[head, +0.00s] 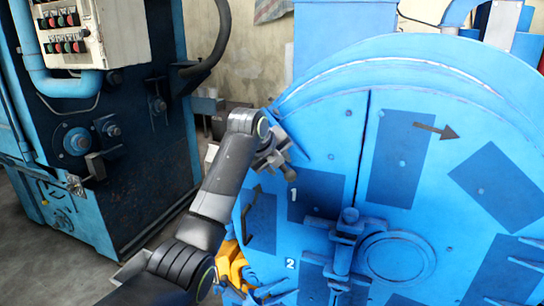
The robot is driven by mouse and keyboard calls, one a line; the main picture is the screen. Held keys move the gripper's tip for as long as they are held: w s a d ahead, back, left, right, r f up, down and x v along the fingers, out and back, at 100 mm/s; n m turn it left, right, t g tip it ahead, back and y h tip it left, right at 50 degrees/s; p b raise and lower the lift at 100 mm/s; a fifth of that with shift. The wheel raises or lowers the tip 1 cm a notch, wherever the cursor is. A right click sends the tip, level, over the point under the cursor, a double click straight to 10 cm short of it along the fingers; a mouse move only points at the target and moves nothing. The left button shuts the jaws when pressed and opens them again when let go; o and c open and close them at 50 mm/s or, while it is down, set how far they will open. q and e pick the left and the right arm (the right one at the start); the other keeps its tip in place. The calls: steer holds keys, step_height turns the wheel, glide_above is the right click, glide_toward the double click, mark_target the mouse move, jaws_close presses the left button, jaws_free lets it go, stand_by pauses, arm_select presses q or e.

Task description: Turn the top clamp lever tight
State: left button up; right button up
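The large round blue drum door (345,105) fills the right half of the head view. Its left part carries the white marks 1 and 2. My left gripper (279,161) is at the door's upper left rim, above mark 1. Its fingers are small and dark here, and I cannot tell whether they are open or shut. A thin blue bar (299,147) slants down beside the gripper; it may be the top clamp lever, and the gripper partly covers this area. I cannot tell whether they touch. A yellow-orange piece (236,266) sits at the rim left of mark 2, partly behind my arm. My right gripper is out of view.
A blue hinge or latch post (345,240) and a round ring (397,258) stand out from the door. A dark blue machine (130,150) with a button panel (68,33) stands at the left.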

arm_select(q)
steer(key=p+v, duration=0.2)
steer(key=v, duration=1.5)
steer(key=shift+a+p, duration=0.15)
steer(key=shift+p, duration=0.15)
